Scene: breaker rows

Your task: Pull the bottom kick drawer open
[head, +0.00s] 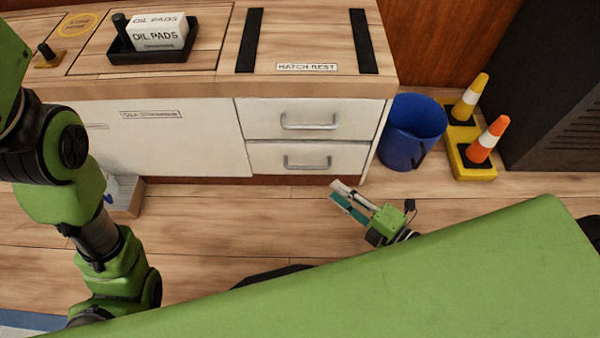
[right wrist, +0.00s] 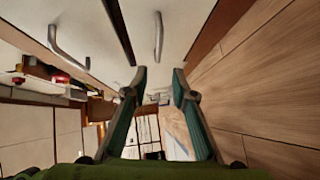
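The bottom drawer (head: 270,158) is the lower of two white drawers at the right end of the cabinet, close to the floor. It looks shut. Its grey bar handle (head: 307,164) also shows in the right wrist view as the handle nearer the floor (right wrist: 158,37). My right gripper (head: 338,193) is above the floor, in front of and slightly right of that handle, apart from it. In the right wrist view its two teal-padded fingers (right wrist: 159,76) are spread with nothing between them. My left arm is at the left of the head view; its gripper is not visible.
The upper drawer (head: 265,118) has its own handle and looks shut. A blue bucket (head: 411,132) stands right of the cabinet, beside a yellow base with striped cones (head: 488,140). A black tray (head: 120,52) with oil pads sits on the countertop. The floor before the drawers looks clear.

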